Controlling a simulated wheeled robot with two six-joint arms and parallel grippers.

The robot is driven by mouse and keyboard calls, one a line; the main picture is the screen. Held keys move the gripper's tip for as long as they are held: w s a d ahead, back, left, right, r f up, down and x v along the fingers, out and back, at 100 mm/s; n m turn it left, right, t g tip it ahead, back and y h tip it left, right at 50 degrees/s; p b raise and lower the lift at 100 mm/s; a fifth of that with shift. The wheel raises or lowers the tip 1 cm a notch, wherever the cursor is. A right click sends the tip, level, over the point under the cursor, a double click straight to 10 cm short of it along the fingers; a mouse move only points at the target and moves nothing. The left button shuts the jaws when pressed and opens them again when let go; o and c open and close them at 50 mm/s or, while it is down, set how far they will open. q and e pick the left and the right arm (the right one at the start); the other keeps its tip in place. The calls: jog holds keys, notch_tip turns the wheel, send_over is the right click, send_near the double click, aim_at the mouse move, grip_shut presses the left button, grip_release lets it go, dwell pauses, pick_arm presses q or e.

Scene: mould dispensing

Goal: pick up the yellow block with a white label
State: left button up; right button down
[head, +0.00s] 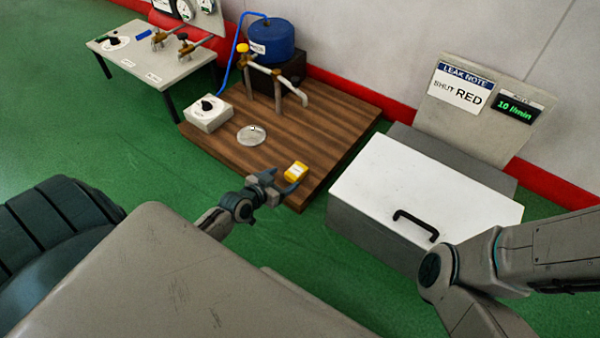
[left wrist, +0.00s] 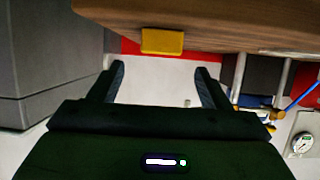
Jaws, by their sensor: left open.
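The yellow block (head: 296,171) with a white label on its top lies near the front corner of the brown wooden board (head: 205,146). My left gripper (head: 283,183) is open beside the block, at the board's front edge, and looks empty. In the left wrist view the block (left wrist: 162,41) is ahead of the two spread fingers (left wrist: 158,80), roughly centred between them. The label does not show there. My right arm (head: 480,265) comes in at the lower right, but its gripper is out of view.
On the board are a white knob box (head: 208,113), a round metal disc (head: 251,135), brass taps and a blue tank (head: 270,40). A white-lidded box (head: 400,185) with a black handle stands right of the board. A "SHUT RED" sign (head: 460,88) stands behind it.

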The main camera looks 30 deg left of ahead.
aim_at(293, 173)
pick_arm(q)
jog(key=shift+b+x, duration=0.3)
jog(key=shift+x, duration=0.7)
jog(key=b+x, duration=0.3)
jog(key=x, duration=0.1)
jog(key=shift+w+f+b, duration=0.1)
jog(key=shift+f+b, duration=0.25)
jog(key=shift+f, duration=0.15)
jog(key=shift+w, duration=0.4)
jog(key=c, duration=1.1)
jog(key=shift+o, duration=0.2)
